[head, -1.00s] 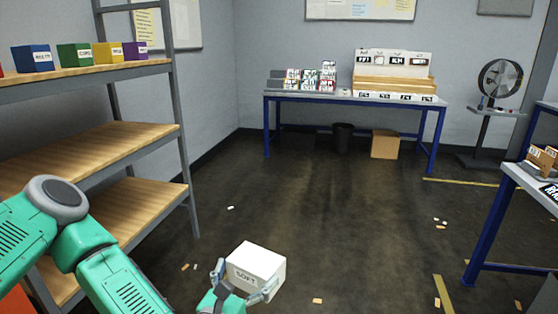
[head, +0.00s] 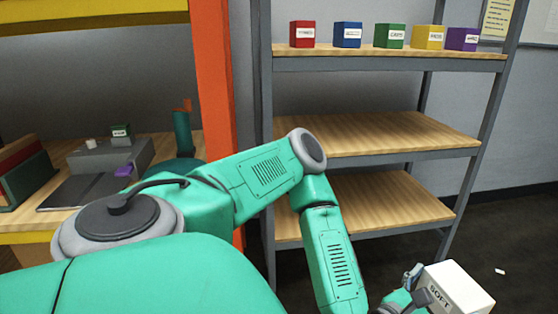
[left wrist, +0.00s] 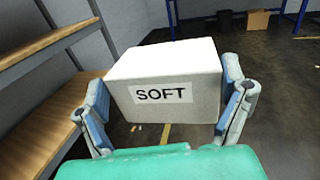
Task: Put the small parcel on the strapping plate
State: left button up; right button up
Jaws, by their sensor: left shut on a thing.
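The small parcel is a white box (head: 455,288) with a label reading SOFT, at the lower right in the head view. My left gripper (head: 418,285) is shut on it. In the left wrist view the parcel (left wrist: 165,80) sits between the two fingers of the left gripper (left wrist: 168,105), one on each side, held above the dark floor. I cannot identify the strapping plate for certain in these frames. My right gripper is not in view.
A grey shelf rack (head: 390,133) with wooden boards holds several coloured boxes on top. At the left, an orange post (head: 215,90) stands beside a wooden bench (head: 20,238) bearing a grey device (head: 95,157) and a dark flat plate (head: 75,192). Dark floor lies at right.

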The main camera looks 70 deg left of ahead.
aim_at(90, 187)
jog(key=u, duration=1.85)
